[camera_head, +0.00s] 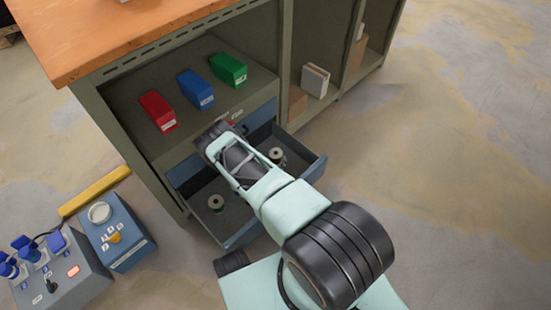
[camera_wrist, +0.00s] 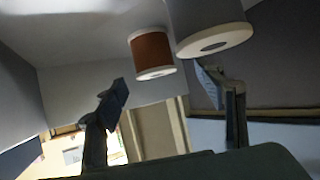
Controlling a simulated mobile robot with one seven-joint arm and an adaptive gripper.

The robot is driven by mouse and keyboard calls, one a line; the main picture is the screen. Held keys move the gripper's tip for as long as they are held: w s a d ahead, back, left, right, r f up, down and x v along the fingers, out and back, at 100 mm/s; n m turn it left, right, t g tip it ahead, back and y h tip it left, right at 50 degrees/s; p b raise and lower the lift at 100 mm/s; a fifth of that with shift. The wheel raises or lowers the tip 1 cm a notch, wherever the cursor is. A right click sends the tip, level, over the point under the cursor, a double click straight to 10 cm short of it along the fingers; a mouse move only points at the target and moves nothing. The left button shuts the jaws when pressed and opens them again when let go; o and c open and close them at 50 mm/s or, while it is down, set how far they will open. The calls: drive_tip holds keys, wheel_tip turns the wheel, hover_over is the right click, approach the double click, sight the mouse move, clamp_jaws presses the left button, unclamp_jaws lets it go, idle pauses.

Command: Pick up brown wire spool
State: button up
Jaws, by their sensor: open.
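The brown wire spool (camera_wrist: 152,53) shows in the wrist view, with a brown winding between pale flanges. It appears beyond the gap between my fingers, apart from both. My gripper (camera_wrist: 164,85) is open and empty, its two dark fingers spread wide. A larger-looking grey spool (camera_wrist: 208,22) is close by on the right, near the right fingertip. In the head view my arm reaches over the open drawer (camera_head: 238,233) and I cannot make out the brown spool there; my arm may hide it.
In the head view one spool (camera_head: 216,202) stands at the drawer's front left and another (camera_head: 277,155) at its right. Red (camera_head: 157,111), blue (camera_head: 195,90) and green (camera_head: 228,69) boxes sit on the shelf above. The wooden top (camera_head: 100,35) overhangs. Control boxes (camera_head: 118,238) stand on the floor at left.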

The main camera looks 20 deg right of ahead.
sight(276, 153)
drive_tip(key=b+x, duration=0.1)
drive_tip(key=x, duration=0.1)
drive_tip(key=b+x, duration=0.1)
drive_tip(key=x, duration=0.2)
drive_tip(key=shift+d+r+b, duration=0.1)
drive_tip(key=shift+d+b, duration=0.2)
drive_tip(key=shift+d, duration=0.15)
drive_tip(key=shift+r, duration=0.1)
drive_tip(key=c, duration=1.5)
